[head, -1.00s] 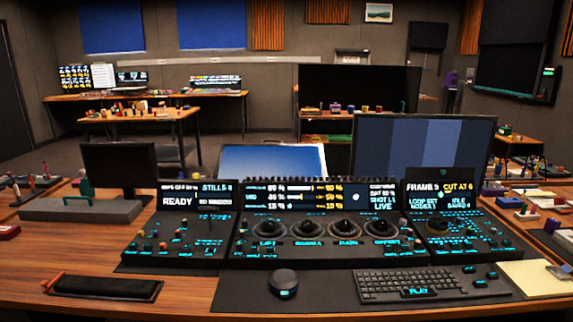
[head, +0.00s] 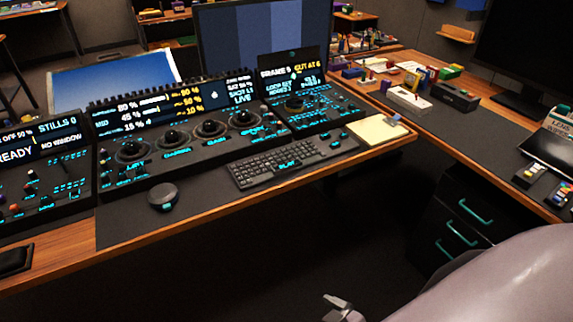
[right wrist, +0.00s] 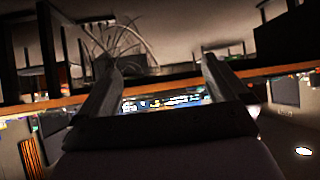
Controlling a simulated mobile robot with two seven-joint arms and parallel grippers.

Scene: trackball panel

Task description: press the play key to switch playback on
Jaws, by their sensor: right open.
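The play key (head: 287,166), lettered PLAY in cyan, is on the front edge of the black keyboard (head: 255,172) in the head view. The small right screen (head: 290,76) shows FRAME and CUT AT lines; its smaller text is hard to read. My right gripper (head: 342,308) shows at the bottom of the head view, below the desk edge and well apart from the keyboard. In the right wrist view its two fingers (right wrist: 160,65) stand wide apart with nothing between them; lit panel screens show beyond. My left gripper is not in view.
The wooden desk edge (head: 215,233) runs in front, with open floor below. A drawer cabinet (head: 465,220) stands at the right.

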